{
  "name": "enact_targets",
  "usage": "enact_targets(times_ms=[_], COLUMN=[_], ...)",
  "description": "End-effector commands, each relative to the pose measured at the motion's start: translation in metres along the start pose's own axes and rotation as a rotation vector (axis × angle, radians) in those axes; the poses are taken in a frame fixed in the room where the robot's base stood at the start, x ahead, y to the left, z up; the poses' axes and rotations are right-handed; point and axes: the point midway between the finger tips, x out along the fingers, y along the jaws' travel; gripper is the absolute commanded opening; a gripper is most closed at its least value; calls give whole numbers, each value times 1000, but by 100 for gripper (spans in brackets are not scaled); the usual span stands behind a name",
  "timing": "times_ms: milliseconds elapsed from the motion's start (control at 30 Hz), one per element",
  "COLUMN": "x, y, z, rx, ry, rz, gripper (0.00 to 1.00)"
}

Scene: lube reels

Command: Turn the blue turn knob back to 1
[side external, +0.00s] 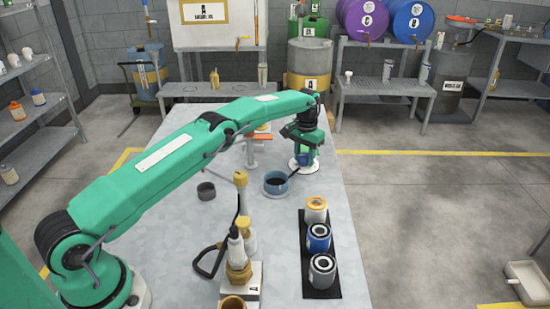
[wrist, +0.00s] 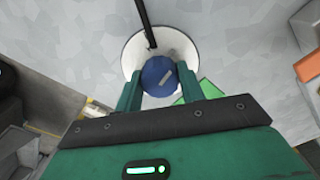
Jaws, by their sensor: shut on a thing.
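In the side view my gripper (side external: 303,150) points down over the white dial base (side external: 303,166) at the far part of the table. The knob is mostly hidden there. I cannot read any numbers on the dial, so the setting is unclear.
A black tray (side external: 309,285) with three cans is at the front right. A pump bottle (side external: 237,258) stands left of it. The grey table (side external: 180,270) has bare room.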

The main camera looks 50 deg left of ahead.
Motion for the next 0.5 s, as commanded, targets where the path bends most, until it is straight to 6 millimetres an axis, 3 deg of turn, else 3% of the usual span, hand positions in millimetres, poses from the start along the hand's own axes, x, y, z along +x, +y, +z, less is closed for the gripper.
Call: enact_targets(times_ms=[500], x=[-1], y=[0], z=[-1], rx=[-489], ry=[4], rz=[1], gripper=[16])
